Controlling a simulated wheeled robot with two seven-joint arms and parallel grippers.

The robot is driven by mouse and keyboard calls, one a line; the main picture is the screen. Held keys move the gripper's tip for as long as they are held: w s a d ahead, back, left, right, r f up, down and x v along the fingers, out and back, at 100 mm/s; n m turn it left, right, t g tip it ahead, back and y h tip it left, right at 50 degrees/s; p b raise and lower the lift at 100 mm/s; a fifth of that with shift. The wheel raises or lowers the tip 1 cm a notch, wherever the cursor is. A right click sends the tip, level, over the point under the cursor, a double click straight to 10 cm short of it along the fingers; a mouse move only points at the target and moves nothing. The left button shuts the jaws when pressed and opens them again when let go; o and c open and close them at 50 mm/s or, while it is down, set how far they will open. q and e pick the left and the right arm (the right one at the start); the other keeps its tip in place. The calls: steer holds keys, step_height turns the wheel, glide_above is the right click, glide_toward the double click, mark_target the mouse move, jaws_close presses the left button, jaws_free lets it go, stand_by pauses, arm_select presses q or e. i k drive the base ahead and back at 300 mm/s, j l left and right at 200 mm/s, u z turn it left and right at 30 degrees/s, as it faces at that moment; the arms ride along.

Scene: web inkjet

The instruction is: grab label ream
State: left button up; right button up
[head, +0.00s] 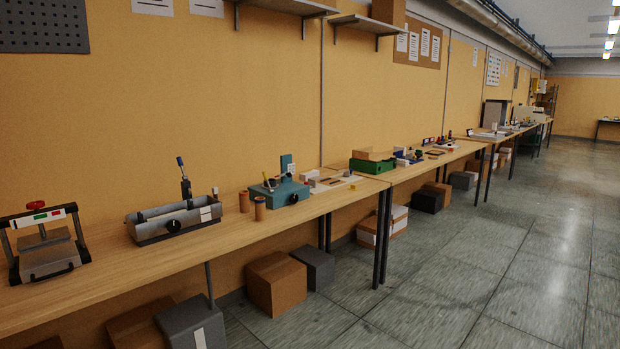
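Neither of my grippers is in view. I cannot pick out a label ream for certain. Flat white and grey items (334,183) lie on the near bench beyond a teal machine (281,193); they are too small to identify. A green tray (371,165) with a tan flat piece on top (372,154) stands at the near end of the second bench. More small white items lie farther along the benches, too small to tell apart.
A long wooden bench (150,254) runs along the yellow wall, bearing a press (45,250), a grey trough device (174,218) and brown cylinders (260,208). Boxes (276,284) sit under it. The tiled floor (480,260) at right is clear.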

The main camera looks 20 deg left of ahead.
mark_target(304, 176)
steer(key=i+l+z, duration=0.1)
steer(key=i+z, duration=0.15)
steer(key=i, duration=2.05)
steer(key=i+u, duration=0.35)
steer(key=i+l+u, duration=0.4)
steer(key=i+u, duration=0.25)
steer(key=k, duration=0.05)
